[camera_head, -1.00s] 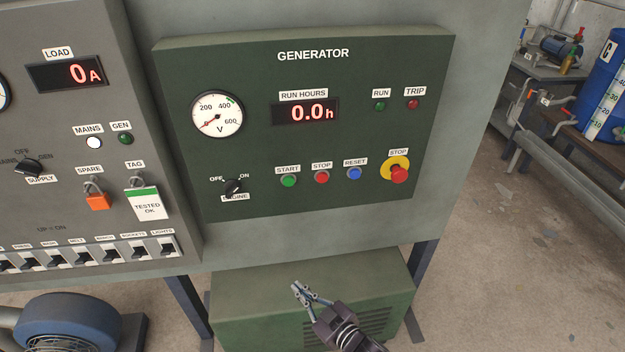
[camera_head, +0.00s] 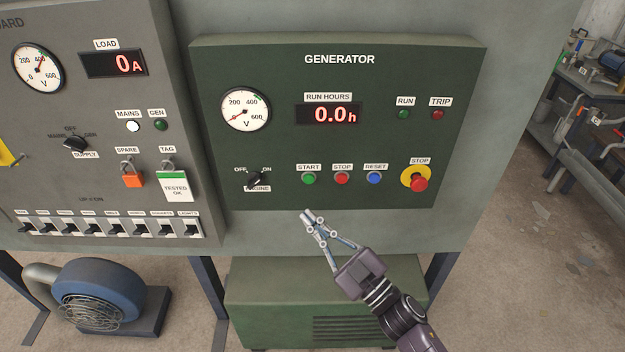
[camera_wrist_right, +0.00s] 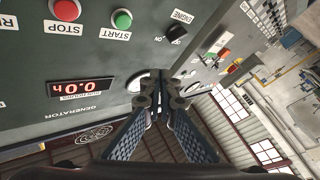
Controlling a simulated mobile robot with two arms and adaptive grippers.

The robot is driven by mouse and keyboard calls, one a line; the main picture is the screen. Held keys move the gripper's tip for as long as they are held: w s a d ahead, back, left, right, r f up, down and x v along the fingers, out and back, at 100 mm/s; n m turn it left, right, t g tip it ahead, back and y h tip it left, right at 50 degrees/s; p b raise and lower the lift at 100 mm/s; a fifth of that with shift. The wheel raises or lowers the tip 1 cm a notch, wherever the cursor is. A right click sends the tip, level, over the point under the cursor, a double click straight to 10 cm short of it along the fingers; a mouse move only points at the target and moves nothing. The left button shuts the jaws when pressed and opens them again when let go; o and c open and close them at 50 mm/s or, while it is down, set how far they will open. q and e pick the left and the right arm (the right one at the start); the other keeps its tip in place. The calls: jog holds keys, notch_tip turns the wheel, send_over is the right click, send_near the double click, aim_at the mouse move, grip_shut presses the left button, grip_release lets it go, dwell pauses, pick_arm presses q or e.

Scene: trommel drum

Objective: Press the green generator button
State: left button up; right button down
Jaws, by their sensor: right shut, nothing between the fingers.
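The green START button (camera_head: 308,178) sits on the dark green generator panel (camera_head: 300,140), left of the red STOP button (camera_head: 342,178) and the blue RESET button (camera_head: 374,178). In the right wrist view the green button (camera_wrist_right: 122,19) shows at the top, left of the engine switch (camera_wrist_right: 176,33). My right gripper (camera_head: 306,215) is shut and empty; in the head view its tips appear just below the green button. It also shows in the right wrist view (camera_wrist_right: 160,92). I see no contact with the button. My left gripper is not in view.
A red mushroom STOP button (camera_head: 419,184) on a yellow base is at the panel's right. The black engine switch (camera_head: 256,179) is left of START. A grey switchboard (camera_head: 100,190) adjoins on the left. A green cabinet (camera_head: 270,290) stands below the panel.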

aim_at(309, 179)
jog(key=shift+w, duration=0.1)
jog(key=shift+w+b, duration=1.8)
jog(key=shift+w, duration=2.55)
jog(key=shift+w, duration=0.45)
jog(key=shift+w+b, duration=0.3)
jog(key=shift+w, duration=0.1)
jog(key=shift+s, duration=0.1)
jog(key=shift+s+p, duration=0.5)
jog(key=shift+s, duration=0.3)
